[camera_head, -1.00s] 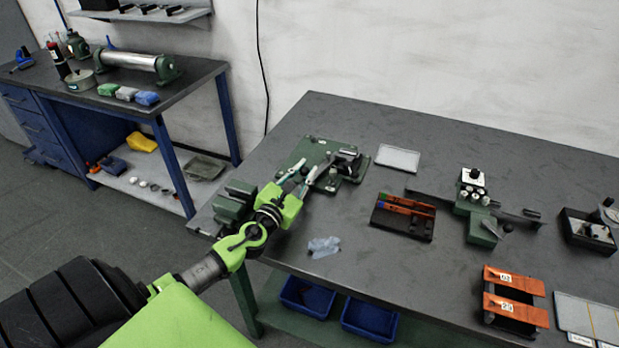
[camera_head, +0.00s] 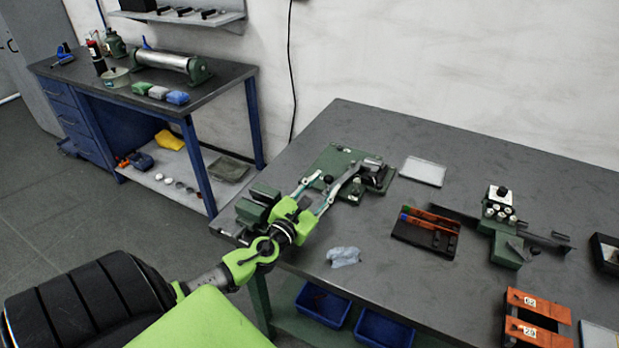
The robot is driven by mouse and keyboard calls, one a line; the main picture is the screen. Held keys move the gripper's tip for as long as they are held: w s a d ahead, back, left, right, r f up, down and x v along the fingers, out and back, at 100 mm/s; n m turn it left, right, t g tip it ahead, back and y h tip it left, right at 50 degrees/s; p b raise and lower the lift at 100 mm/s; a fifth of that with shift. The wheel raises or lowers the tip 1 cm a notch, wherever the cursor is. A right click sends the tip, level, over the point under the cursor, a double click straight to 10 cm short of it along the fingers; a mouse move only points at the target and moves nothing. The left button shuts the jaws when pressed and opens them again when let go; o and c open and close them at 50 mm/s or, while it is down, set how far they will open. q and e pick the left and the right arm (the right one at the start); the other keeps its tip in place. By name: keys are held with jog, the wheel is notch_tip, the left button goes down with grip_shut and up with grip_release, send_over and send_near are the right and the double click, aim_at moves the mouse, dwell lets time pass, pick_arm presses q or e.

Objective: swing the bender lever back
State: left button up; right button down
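The bender (camera_head: 332,160) is a green base plate with a metal head, near the left back of the grey table. Its lever (camera_head: 350,174) is a pale bar running from the metal head towards the front left. My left gripper (camera_head: 323,186), bright green with slim fingers, reaches in from the left at the bender's front edge. Its fingers are spread apart, one near the lever's free end. I cannot tell whether that finger touches the lever. My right gripper is out of view.
Dark green blocks (camera_head: 258,203) stand just left of my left gripper. A crumpled bluish cloth (camera_head: 343,257) lies in front. A light flat tray (camera_head: 423,171), a dark tool tray (camera_head: 426,236) and a green fixture (camera_head: 497,228) are to the right.

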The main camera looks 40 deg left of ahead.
pick_arm(q)
jog(key=s, duration=0.3)
jog(key=s+d, duration=0.1)
jog(key=s, duration=0.4)
jog(key=shift+s+d, duration=0.2)
jog(key=shift+s, duration=0.15)
